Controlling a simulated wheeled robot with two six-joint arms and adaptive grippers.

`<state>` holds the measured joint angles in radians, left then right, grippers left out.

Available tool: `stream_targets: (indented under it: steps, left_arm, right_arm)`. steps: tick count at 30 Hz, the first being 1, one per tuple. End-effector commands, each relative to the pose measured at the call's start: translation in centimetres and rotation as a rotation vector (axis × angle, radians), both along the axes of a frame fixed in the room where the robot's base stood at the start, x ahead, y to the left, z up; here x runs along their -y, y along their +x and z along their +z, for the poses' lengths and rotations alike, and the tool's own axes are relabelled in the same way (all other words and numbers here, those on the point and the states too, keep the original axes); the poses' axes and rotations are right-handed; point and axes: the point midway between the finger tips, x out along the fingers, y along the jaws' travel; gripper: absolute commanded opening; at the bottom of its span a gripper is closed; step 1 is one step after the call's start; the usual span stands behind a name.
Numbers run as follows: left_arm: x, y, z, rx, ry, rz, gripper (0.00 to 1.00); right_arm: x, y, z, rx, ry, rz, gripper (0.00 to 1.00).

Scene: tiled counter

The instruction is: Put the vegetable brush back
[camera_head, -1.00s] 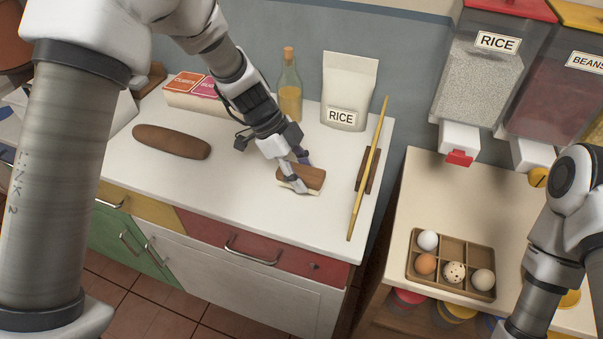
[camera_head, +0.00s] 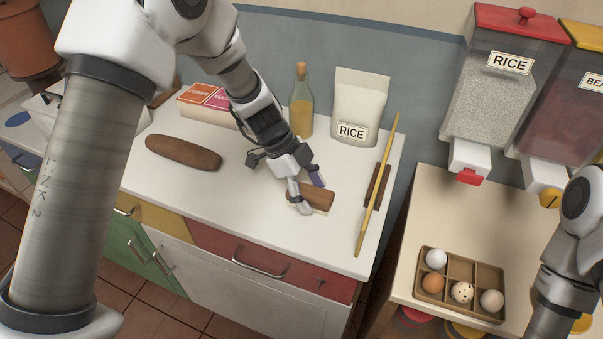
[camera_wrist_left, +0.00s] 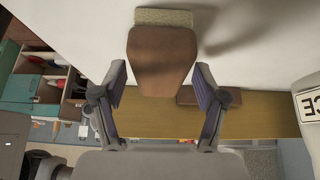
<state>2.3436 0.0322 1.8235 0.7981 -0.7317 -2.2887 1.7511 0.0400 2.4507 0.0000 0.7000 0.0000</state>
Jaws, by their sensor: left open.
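The vegetable brush (camera_head: 318,196), a brown wooden block with pale bristles, lies on the white counter (camera_head: 235,200). The brush also shows in the left wrist view (camera_wrist_left: 162,60), its pale bristle edge at the top. My left gripper (camera_head: 308,193) is low over the brush, fingers spread. In the left wrist view my left gripper (camera_wrist_left: 160,88) has one finger on each side of the brush's near end, with gaps visible. My right gripper is out of view; only part of my right arm shows at the right edge.
A yellow stick (camera_head: 377,180) and a flat brown piece (camera_head: 380,184) are right of the brush. A rice bag (camera_head: 360,105) and bottle (camera_head: 301,110) stand behind. A brown oblong (camera_head: 183,152) lies left. An egg tray (camera_head: 452,300) sits on the other counter.

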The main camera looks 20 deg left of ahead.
Motion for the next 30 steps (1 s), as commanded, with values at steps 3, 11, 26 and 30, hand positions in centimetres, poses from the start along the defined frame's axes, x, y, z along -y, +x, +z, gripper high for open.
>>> stream_targets:
  steps: [3,11,26,30]
  left_arm:
    - [-1.3,0.2,2.1,0.008,-0.003,0.001,0.72]
    - [-4.6,0.4,8.0,0.009,-0.004,0.003,0.72]
    - [-5.9,0.3,10.2,0.003,-0.001,0.001,0.72]
    - [-5.9,0.3,10.1,0.003,-0.001,0.001,0.72]
  right_arm:
    - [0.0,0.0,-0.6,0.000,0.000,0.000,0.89]
    - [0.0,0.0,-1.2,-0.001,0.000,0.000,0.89]
    - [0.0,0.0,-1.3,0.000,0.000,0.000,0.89]
    - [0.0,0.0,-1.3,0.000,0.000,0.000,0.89]
